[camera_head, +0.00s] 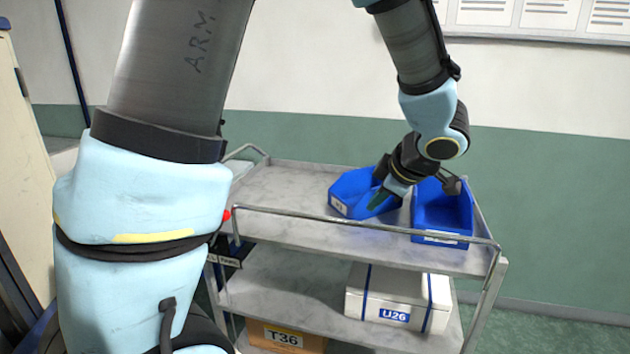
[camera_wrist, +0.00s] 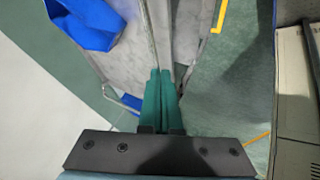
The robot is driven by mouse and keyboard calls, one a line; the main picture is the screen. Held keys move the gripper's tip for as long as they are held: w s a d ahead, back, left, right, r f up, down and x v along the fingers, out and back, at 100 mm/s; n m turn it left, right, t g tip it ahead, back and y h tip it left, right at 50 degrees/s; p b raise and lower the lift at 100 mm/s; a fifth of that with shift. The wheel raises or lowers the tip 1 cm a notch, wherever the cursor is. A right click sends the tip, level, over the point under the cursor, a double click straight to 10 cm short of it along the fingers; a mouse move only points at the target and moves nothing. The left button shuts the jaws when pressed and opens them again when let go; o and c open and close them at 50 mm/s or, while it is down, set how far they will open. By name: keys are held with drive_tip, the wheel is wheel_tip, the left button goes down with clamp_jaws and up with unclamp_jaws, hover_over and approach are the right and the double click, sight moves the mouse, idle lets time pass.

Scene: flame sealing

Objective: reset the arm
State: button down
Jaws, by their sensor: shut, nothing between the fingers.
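My gripper (camera_wrist: 160,75) shows in the wrist view with its two green fingers together and nothing between them. In the head view my gripper (camera_head: 378,200) hangs over the top shelf of the cart, in front of the left blue bin (camera_head: 345,190), and hides part of it. I cannot tell from this view whether it touches the bin. My arm reaches down to it from the upper right.
A grey metal cart (camera_head: 290,190) has a rail along its front edge. A right blue bin (camera_head: 445,215) stands beside my wrist. A white box (camera_head: 398,285) marked U26 is on the middle shelf and a brown box (camera_head: 285,338) marked T36 is below. The top shelf's left part is clear.

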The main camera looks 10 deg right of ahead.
drive_tip(key=w+a+m+h+b, duration=0.2)
drive_tip(key=w+a+m+h, duration=0.4)
drive_tip(key=w, duration=0.3)
drive_tip(key=s+a+f+m+g+y, duration=0.1)
drive_tip(key=s+a+f+m+g, duration=0.1)
drive_tip(key=s+a, duration=0.2)
drive_tip(key=s+a+f+m+g+y, duration=0.1)
drive_tip(key=s+a+f+m+g, duration=0.1)
drive_tip(key=a, duration=0.8)
drive_tip(key=s+a+f+m+g+y+b, duration=0.1)
drive_tip(key=s+a+f+m+y, duration=0.1)
drive_tip(key=s+a, duration=0.4)
drive_tip(key=shift+s+a+f+m+g, duration=0.2)
drive_tip(key=shift+a+f+m+g, duration=0.2)
drive_tip(key=shift+a+f, duration=0.5)
drive_tip(key=shift+r, duration=0.1)
